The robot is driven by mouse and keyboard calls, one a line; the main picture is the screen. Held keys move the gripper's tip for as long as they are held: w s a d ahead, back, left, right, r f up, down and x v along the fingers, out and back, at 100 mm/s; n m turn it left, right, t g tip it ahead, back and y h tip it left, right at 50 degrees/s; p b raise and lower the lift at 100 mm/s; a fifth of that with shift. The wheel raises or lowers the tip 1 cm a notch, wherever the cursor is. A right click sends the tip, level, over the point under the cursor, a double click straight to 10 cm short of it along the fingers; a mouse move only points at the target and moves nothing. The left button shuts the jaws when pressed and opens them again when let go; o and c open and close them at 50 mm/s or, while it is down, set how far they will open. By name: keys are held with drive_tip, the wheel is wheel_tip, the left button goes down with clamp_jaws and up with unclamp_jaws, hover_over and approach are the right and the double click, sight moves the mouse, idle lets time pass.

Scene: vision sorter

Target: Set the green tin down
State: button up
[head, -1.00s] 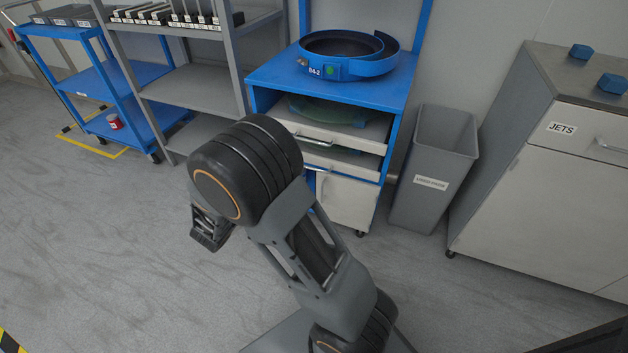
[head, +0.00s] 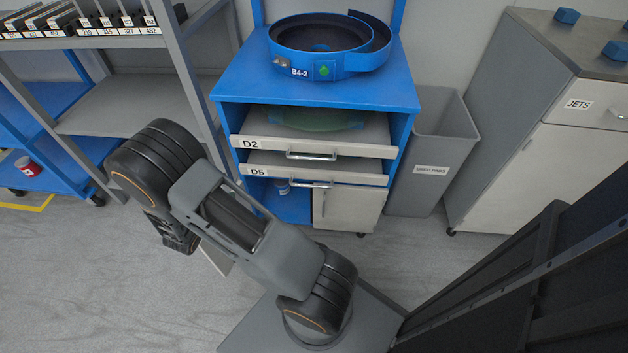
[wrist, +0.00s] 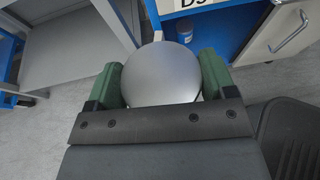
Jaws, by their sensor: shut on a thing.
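My gripper (wrist: 161,66) is shut on a round tin (wrist: 160,78), with one green finger on either side of it. Only the tin's flat silver top shows in the wrist view, so the colour of its side is hidden. The tin is held above the grey floor, in front of the shelving and the blue workstation. In the head view my gripper (head: 180,240) is mostly hidden by my own wrist, and the tin cannot be made out there.
A blue workstation (head: 235,85) carries a bowl feeder (head: 345,62) above drawers D2 and D5. A small can (head: 283,187) stands in its lower bay. Grey shelving (head: 110,105) and a blue cart with a red tin (head: 28,166) are left. A grey bin (head: 420,170) and JETS cabinet (head: 535,160) are right.

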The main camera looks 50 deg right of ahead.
drive_tip(key=s+d+f+m+g+h+b, duration=0.15)
drive_tip(key=s+d+f, duration=0.3)
drive_tip(key=f, duration=0.45)
drive_tip(key=s+d+f+m+g, duration=0.25)
drive_tip(key=s+d+f, duration=0.2)
drive_tip(key=f, duration=0.35)
drive_tip(key=s+d+f+m+g+b, duration=0.15)
drive_tip(key=s+d+f, duration=0.3)
drive_tip(key=f, duration=0.45)
drive_tip(key=w+d+f+g+b, duration=0.1)
drive_tip(key=w+d+b, duration=0.3)
drive_tip(key=d, duration=0.5)
drive_tip(key=w+d+f+b, duration=0.1)
drive_tip(key=w+d+b, duration=0.1)
drive_tip(key=w+d, duration=0.55)
drive_tip(key=shift+m, duration=0.25)
drive_tip(key=shift+s+d+f+b, duration=0.1)
drive_tip(key=shift+s+f+b, duration=0.05)
drive_tip(key=shift+f+b, duration=0.7)
drive_tip(key=shift+s+d+f+b, duration=0.15)
drive_tip(key=shift+f+b, duration=0.35)
drive_tip(key=shift+f, duration=0.6)
drive_tip(key=shift+s+d+f+b, duration=0.1)
drive_tip(key=shift+s+f+b, duration=0.05)
drive_tip(key=shift+f+b, duration=0.7)
drive_tip(key=shift+f, duration=0.2)
drive_tip(key=shift+r, duration=0.15)
drive_tip(key=o, duration=1.1)
drive_tip(key=shift+f, duration=0.2)
